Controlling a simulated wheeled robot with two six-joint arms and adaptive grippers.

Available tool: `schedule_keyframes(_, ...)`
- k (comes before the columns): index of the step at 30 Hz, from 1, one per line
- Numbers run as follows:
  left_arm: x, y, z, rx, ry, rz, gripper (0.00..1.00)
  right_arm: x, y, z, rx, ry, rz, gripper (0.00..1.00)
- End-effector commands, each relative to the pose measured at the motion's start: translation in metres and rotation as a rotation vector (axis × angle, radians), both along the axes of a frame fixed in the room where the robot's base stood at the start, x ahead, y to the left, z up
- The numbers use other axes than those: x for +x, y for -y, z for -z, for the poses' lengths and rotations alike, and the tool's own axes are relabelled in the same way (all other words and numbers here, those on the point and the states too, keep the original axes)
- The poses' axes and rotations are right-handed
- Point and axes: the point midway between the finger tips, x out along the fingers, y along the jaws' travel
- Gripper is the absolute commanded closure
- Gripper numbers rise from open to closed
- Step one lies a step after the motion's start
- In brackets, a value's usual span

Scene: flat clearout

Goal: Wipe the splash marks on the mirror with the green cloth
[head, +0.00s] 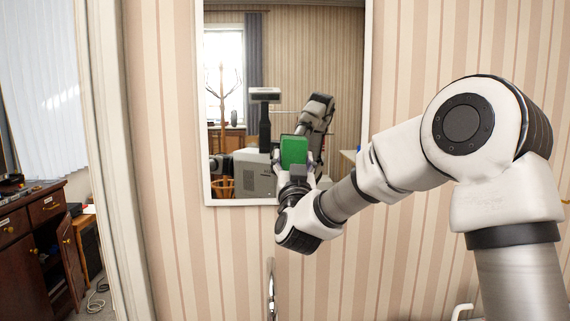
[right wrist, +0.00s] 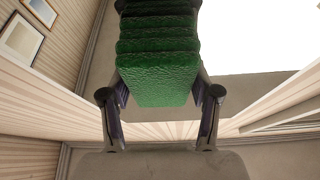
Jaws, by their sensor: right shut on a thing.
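The mirror (head: 225,165) hangs on the striped wall in the upper middle of the head view, in a thin white frame. My right gripper (head: 293,164) is in front of the mirror's lower right part. It is shut on the green cloth (head: 294,150), which faces the glass. In the right wrist view the cloth (right wrist: 155,85) appears as a thick, folded green pad between the fingers. I cannot tell whether it touches the glass. I cannot make out splash marks; the cloth, gripper and reflections cover part of the glass. My left gripper is not in view.
The mirror reflects my body, a coat stand and a window. A door frame (head: 108,160) stands left of the wall. Beyond it is a dark wooden cabinet (head: 40,235) with an open door. A metal handle (head: 271,290) is below the mirror.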

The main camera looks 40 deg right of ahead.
Motion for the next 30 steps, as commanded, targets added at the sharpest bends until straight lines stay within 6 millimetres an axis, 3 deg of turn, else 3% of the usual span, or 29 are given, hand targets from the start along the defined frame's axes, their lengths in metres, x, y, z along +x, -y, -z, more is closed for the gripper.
schedule_keyframes(16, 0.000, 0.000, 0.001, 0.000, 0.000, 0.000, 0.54, 0.025, -0.032, 0.000, 0.000, 0.000, -0.001, 0.66)
schedule_keyframes(25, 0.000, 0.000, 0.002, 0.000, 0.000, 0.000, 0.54, 0.023, -0.033, 0.001, 0.001, 0.000, 0.000, 0.66)
schedule_keyframes(30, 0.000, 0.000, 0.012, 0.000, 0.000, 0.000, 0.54, 0.008, -0.043, 0.002, -0.001, 0.001, -0.002, 0.66)
